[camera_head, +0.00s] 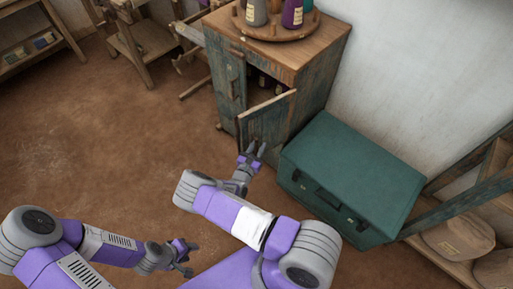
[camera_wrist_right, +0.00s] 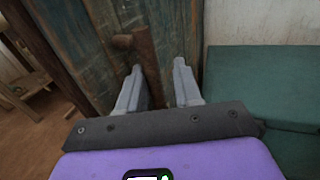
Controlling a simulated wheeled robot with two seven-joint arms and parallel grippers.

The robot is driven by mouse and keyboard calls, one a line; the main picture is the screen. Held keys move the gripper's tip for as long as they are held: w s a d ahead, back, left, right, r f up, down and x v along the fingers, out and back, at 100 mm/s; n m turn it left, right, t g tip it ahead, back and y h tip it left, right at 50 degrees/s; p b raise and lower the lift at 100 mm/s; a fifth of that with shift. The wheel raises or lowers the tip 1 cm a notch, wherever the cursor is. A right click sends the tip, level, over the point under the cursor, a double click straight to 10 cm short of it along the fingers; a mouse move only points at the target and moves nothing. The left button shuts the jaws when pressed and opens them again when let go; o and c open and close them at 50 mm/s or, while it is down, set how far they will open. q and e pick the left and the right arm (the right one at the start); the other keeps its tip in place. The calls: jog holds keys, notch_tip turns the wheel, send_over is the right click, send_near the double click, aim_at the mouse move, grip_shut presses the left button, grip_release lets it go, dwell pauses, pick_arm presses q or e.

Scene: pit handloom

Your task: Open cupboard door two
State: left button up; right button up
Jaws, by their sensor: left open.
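The cupboard (camera_head: 285,50) is worn green-blue wood with a brown top. Its left door (camera_head: 228,80) looks shut and has a handle. Its right door (camera_head: 268,118) stands partly open, swung outward, with dark space and some items showing behind it. My right gripper (camera_head: 254,150) is just in front of this open door. In the right wrist view, its fingers (camera_wrist_right: 158,85) are apart, and a brown wooden handle (camera_wrist_right: 146,62) on the door face reaches down between them, closer to the left finger. I cannot tell whether they touch. My left gripper (camera_head: 181,258) is open and empty, low over the floor.
A green chest (camera_head: 350,170) stands right of the cupboard, close to my right gripper. A round wooden tray (camera_head: 275,28) with cones of thread sits on the cupboard. Shelves with sacks (camera_head: 458,236) are at the lower right.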

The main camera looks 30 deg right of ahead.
jog(key=shift+o, duration=0.6)
jog(key=shift+d, duration=0.3)
jog(key=shift+a, duration=0.25)
jog(key=shift+s+a, duration=0.15)
jog(key=shift+a, duration=0.1)
jog(key=p+v, duration=0.1)
jog(key=v, duration=0.5)
jog(key=shift+s+a+p, duration=0.25)
jog(key=shift+s+p, duration=0.1)
